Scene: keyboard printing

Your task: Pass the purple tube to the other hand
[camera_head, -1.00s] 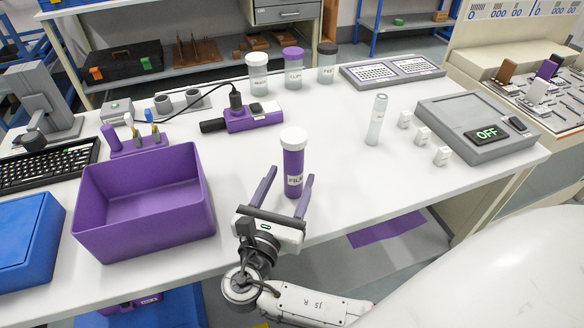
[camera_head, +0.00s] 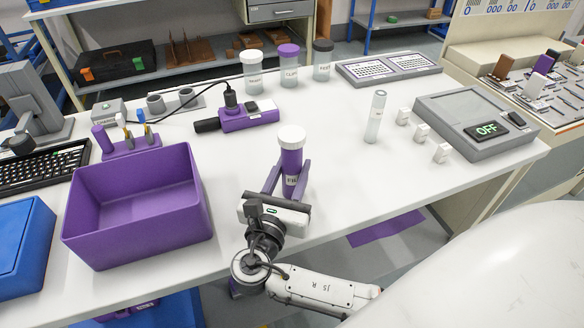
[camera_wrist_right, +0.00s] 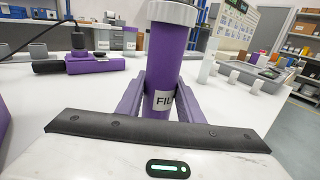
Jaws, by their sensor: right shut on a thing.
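The purple tube (camera_head: 291,163) has a white lid and a "FIL" label and stands upright near the front edge of the white table. My right gripper (camera_head: 286,180) comes in from the front and is shut on the tube, with one purple finger on each side of its lower part. In the right wrist view the tube (camera_wrist_right: 168,70) rises between the two fingers (camera_wrist_right: 160,95), and its lid is cut off at the top. I cannot tell whether its base touches the table. My left gripper is in neither view.
An open purple bin (camera_head: 135,205) stands left of the tube. A purple device (camera_head: 248,117) with a cable, several lidded jars (camera_head: 288,66), a clear vial (camera_head: 375,117), small white blocks (camera_head: 422,133) and a grey "OFF" scale (camera_head: 478,122) stand around.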

